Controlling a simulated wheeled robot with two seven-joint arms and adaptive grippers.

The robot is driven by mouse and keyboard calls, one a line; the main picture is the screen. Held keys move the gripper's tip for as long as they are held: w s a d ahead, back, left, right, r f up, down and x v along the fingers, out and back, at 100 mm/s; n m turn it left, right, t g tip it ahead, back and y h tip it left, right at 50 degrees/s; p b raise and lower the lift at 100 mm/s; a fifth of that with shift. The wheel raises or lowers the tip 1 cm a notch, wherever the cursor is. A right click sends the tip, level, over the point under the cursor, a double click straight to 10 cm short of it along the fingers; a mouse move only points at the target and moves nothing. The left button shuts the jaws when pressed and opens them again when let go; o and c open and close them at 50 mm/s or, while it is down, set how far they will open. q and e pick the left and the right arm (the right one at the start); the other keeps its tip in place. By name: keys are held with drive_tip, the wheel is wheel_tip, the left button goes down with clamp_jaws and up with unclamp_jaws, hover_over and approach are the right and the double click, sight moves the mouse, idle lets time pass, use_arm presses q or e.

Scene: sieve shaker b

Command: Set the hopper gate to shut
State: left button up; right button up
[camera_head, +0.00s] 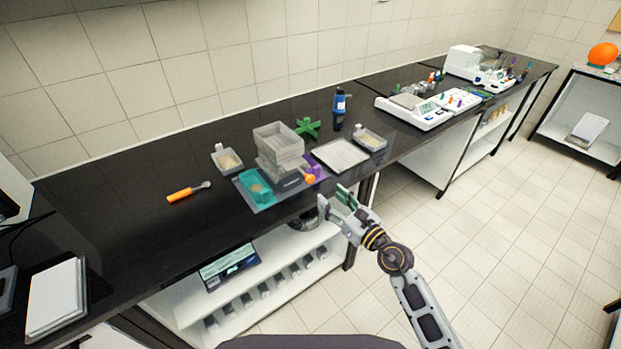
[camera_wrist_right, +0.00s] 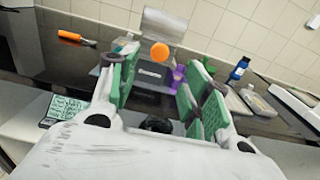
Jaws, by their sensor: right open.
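The shaker unit stands on the dark bench, with a grey stacked, box-like upper part (camera_head: 280,142) and a dark labelled base (camera_head: 290,184). An orange round knob (camera_head: 310,179) sits at its front right; it shows above the base front (camera_wrist_right: 152,75) in the wrist view as an orange ball (camera_wrist_right: 160,54). I cannot tell which way the gate is set. My right gripper (camera_head: 333,200) is open and empty, in front of the bench edge and apart from the knob. In the wrist view its green-padded fingers (camera_wrist_right: 162,78) stand either side of the unit. My left gripper is not in view.
A teal tray (camera_head: 245,192) lies left of the base, and a purple part (camera_head: 318,170) is beside the knob. A flat pale tray (camera_head: 341,154), small dishes, a blue bottle (camera_head: 340,106) and an orange-handled tool (camera_head: 180,194) are around. The floor at right is clear.

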sight(312, 180)
drive_tip(key=shift+p+x, duration=0.4)
drive_tip(key=shift+x, duration=5.1)
clamp_jaws()
